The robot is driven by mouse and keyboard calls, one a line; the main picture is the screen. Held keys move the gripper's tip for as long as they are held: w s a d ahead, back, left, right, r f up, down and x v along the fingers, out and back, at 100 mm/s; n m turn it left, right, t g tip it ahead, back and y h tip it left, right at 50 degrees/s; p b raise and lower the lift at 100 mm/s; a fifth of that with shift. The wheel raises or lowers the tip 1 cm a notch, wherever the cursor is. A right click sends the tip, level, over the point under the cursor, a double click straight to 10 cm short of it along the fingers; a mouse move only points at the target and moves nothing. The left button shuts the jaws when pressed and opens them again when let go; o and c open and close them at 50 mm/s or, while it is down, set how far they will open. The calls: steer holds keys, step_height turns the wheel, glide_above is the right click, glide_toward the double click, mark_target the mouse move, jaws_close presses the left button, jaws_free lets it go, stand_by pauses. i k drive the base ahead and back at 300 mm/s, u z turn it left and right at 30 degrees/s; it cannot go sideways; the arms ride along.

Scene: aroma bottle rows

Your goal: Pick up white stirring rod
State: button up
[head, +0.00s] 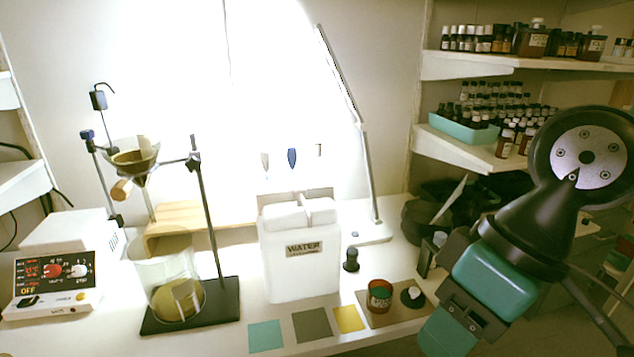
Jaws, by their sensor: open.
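Three slim upright tools show against the bright window behind the water jug. The left one is whitish (265,160) and may be the white stirring rod, the middle one is blue (292,158), and the right one is tan and white (318,150). Their lower parts are hidden behind the jug. A pale stick (455,190) also leans out of a dark container at the right; I cannot tell what it is. My gripper (432,290) is at the lower right, open and apart from these tools. I see nothing between its fingers.
The white water jug (300,268) stands mid-table. At left are a glass beaker (168,290), a metal stand with a funnel (206,225) and a control box (55,285). A small red-brown jar (379,295) stands near my gripper. Bottle-filled shelves (470,66) are at right.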

mark_target(317, 145)
steer(key=u, duration=1.1)
steer(key=i, duration=0.65)
steer(key=z, duration=0.1)
